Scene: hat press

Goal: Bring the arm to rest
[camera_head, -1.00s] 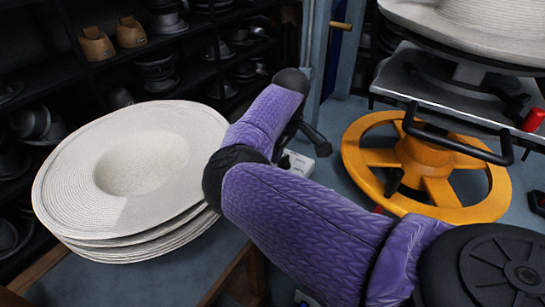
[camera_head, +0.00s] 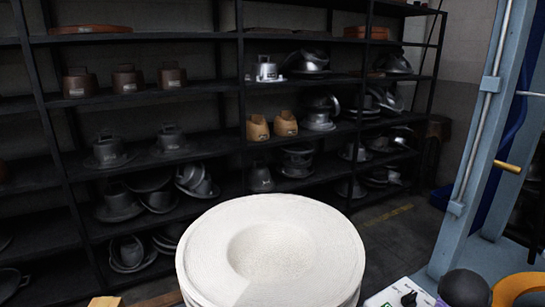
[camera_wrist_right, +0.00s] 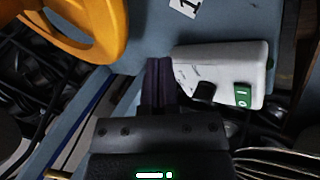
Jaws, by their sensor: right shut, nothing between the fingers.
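My right gripper (camera_wrist_right: 158,85) shows in the right wrist view with its dark fingers together and nothing between them. It points toward a white control box (camera_wrist_right: 222,72) with a green switch and a black knob; whether it touches the box I cannot tell. My left gripper is in neither view.
A stack of pale hats (camera_head: 315,252) stands at the bottom centre of the head view. Dark shelves (camera_head: 240,130) with metal hat forms fill the back. A yellow wheel (camera_wrist_right: 75,30), a blue post (camera_head: 487,130) and the control box (camera_head: 388,295) are nearby.

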